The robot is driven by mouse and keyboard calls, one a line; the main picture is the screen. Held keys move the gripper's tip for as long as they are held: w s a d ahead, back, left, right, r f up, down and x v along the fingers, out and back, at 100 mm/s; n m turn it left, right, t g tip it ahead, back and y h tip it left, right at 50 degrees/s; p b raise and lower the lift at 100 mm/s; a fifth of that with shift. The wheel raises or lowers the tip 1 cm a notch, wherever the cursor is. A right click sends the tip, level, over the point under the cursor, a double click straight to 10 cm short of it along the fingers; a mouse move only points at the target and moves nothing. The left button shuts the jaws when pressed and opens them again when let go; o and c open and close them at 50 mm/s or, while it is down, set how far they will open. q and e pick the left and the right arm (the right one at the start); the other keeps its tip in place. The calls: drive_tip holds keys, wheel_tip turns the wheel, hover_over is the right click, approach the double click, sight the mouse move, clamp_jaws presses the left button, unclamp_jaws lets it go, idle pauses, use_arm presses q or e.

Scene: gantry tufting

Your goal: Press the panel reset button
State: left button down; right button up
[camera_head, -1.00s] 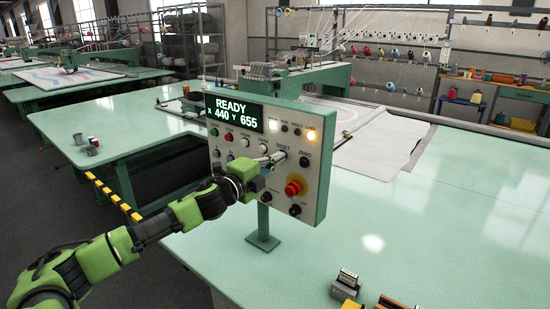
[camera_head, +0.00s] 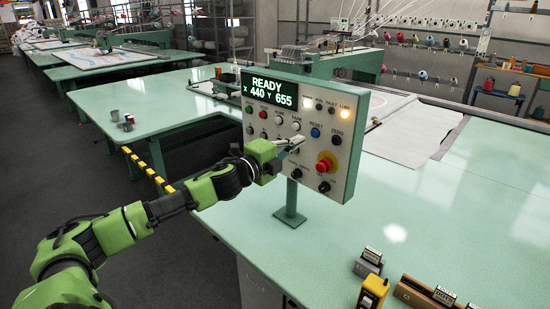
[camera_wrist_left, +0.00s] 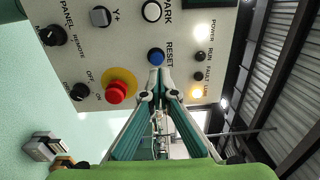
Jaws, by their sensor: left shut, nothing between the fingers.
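The green-framed control panel (camera_head: 345,160) stands on a post on the table. Its blue reset button (camera_head: 315,132) shows below the RESET label, right of the white PARK button. My left gripper (camera_head: 299,142) is shut and empty, its tips in front of the panel, just below and left of the blue button in the head view. In the left wrist view the blue button (camera_wrist_left: 155,56) lies just beyond the closed fingertips (camera_wrist_left: 158,82), with a small gap apparent. The display (camera_head: 270,91) reads READY, X 440, Y 655. My right gripper is not in view.
A red mushroom button (camera_head: 325,166) on a yellow ring and dark knobs sit lower on the panel. The amber lamp (camera_head: 373,113) at the panel's top right is lit. Small blocks (camera_head: 370,262) lie at the table's front.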

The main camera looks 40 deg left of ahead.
use_arm(q)
drive_tip(key=s+b, duration=0.3)
drive_tip(key=s, duration=0.4)
drive_tip(key=shift+a+f, duration=0.3)
drive_tip(key=shift+f, duration=0.1)
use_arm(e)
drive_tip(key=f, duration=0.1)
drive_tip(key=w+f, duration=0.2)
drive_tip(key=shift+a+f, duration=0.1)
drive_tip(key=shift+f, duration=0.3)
use_arm(q)
drive_tip(key=shift+s+r, duration=0.1)
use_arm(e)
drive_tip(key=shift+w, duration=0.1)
